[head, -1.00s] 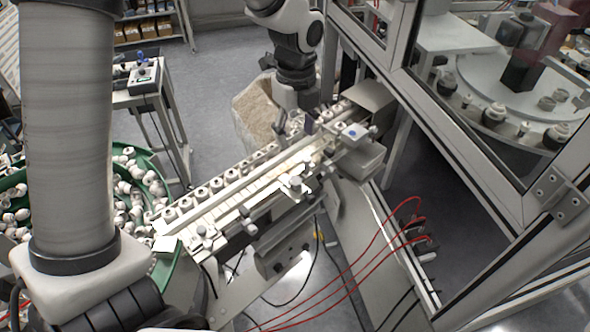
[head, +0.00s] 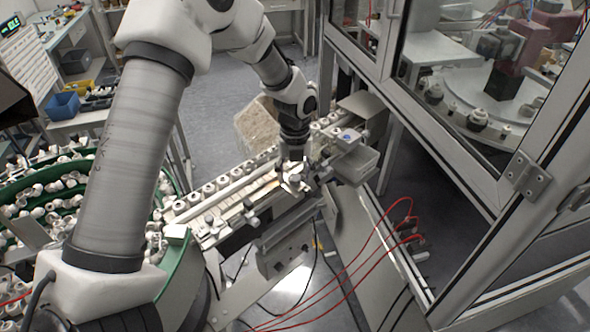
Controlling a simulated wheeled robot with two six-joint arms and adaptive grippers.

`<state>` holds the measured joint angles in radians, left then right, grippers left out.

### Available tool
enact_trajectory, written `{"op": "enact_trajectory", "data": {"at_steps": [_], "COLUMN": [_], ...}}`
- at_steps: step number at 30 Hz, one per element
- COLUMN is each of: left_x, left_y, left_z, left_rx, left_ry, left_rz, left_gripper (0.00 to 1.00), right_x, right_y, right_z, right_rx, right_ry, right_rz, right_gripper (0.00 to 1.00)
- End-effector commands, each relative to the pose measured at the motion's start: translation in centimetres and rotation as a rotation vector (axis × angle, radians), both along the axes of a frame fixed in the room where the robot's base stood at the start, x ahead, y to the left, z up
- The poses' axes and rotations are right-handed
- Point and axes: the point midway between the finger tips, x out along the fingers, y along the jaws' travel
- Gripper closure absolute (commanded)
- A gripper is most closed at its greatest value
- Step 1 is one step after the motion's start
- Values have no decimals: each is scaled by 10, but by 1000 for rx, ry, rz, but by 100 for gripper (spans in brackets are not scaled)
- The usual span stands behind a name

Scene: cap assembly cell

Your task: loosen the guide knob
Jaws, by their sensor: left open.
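The guide knobs sit along the near side of the linear feed track (head: 232,211). One knob (head: 251,219) is clear of my gripper, and another (head: 209,221) stands near the track's left end. My left gripper (head: 292,180) points down over the near side of the track, right of the middle, by the guide hardware there. It is open; its fingers are small and partly merge with the metal parts, so I cannot tell whether they touch a knob. My right gripper is not in view.
White and dark caps line the track. A green-rimmed bowl (head: 180,262) of caps is at the left. A small grey bin (head: 355,166) hangs at the track's right end. The glass-fronted machine frame (head: 462,150) stands at right, with red cables (head: 367,262) below.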

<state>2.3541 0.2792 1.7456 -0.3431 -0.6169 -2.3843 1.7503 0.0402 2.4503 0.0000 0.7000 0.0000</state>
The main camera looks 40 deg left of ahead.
Motion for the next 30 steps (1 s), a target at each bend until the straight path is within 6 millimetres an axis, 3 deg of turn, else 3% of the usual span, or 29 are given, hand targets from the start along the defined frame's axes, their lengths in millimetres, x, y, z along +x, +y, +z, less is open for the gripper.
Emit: {"op": "enact_trajectory", "data": {"at_steps": [7,12,30], "left_x": [0,0,-1], "left_y": [0,0,0], "left_z": [-4,-3,-3], "left_rx": [0,0,-1], "left_ry": [0,0,2], "left_rz": [0,1,117], "left_gripper": [41,100,100], "right_x": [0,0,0], "right_y": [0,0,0], "right_z": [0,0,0], "right_rx": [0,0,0], "right_ry": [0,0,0], "right_rz": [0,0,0], "right_gripper": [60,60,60]}}
